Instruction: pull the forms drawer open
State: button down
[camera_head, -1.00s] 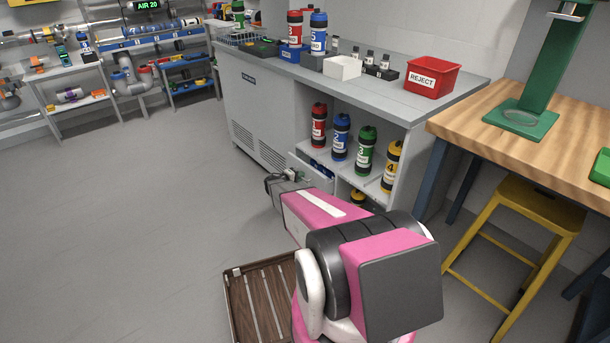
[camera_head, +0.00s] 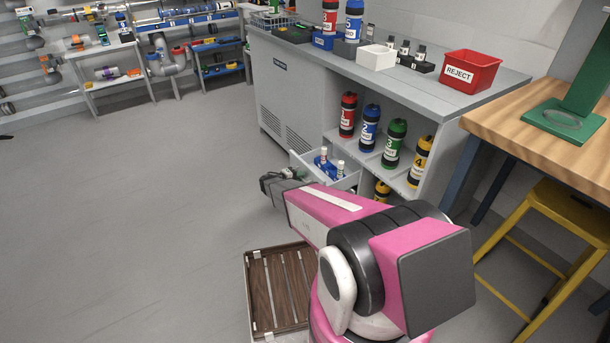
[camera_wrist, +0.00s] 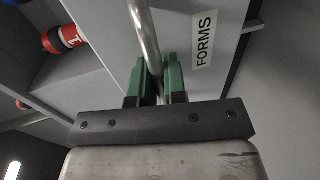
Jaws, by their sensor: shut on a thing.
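The forms drawer (camera_head: 303,167) stands partly open in the lower part of the grey counter cabinet. Small white-capped bottles and something blue show inside it. In the wrist view its grey front (camera_wrist: 185,20) carries a white FORMS label (camera_wrist: 204,40). A round metal bar handle (camera_wrist: 146,38) runs across that front. My gripper (camera_wrist: 160,82) has its green fingers on both sides of the bar and is shut on it. In the head view my gripper (camera_head: 288,173) is at the drawer front, with its fingertips partly hidden.
A slatted wooden tray (camera_head: 262,290) lies on the floor beside my arm. A yellow stool (camera_head: 560,205) stands at right. Floor left of the drawer is clear.

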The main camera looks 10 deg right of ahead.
jog(key=shift+s+a, duration=0.1)
jog(key=shift+a, duration=0.35)
jog(key=c, duration=1.2)
grip_release()
jog(key=v, duration=1.1)
jog(key=shift+d, duration=0.1)
